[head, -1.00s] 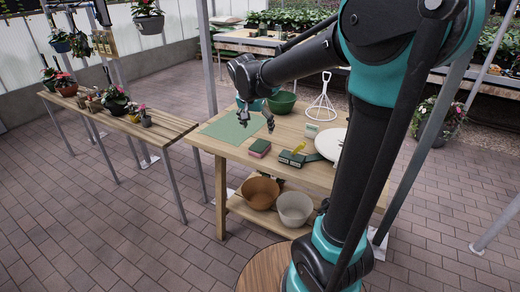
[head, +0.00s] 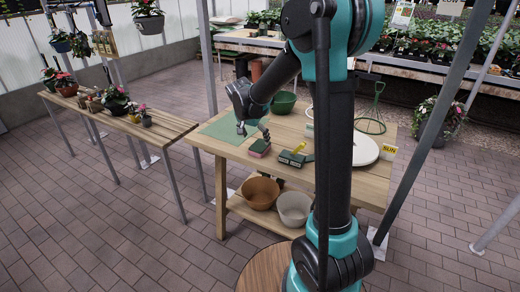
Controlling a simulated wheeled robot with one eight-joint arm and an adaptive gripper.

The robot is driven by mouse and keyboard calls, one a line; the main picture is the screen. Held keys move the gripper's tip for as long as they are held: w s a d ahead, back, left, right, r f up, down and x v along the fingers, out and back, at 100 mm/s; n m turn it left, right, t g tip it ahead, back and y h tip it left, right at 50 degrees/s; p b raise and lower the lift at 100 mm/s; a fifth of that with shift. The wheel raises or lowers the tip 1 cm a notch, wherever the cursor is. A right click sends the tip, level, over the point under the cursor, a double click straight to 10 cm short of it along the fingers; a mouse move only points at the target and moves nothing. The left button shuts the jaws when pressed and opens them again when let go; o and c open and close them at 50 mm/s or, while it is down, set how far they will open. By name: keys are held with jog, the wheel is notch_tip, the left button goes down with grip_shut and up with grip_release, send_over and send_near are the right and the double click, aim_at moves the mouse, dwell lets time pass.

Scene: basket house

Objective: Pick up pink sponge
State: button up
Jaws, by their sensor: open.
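The pink sponge (head: 260,147) lies on the wooden table (head: 218,146), near its front edge. It has a dark top layer and a pink lower part. My gripper (head: 253,133) is open and empty, fingers pointing down, just above and behind the sponge in the head view. One finger is close to the sponge's upper edge; I cannot tell whether they touch.
A green box with a yellow item (head: 295,157) lies right of the sponge. A green mat (head: 222,128), a green bowl (head: 283,103) and a round white board (head: 365,150) are also on the table. Brown (head: 261,193) and pale (head: 294,209) pots stand on the lower shelf.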

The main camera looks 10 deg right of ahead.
aim_at(260, 146)
jog(key=x, duration=0.4)
jog(key=shift+s+d+f, duration=0.1)
jog(key=shift+d+f, duration=0.2)
jog(key=shift+d, duration=0.1)
jog(key=shift+d+f, duration=0.1)
jog(key=shift+f, duration=0.25)
jog(key=shift+f, duration=0.2)
jog(key=c, duration=0.8)
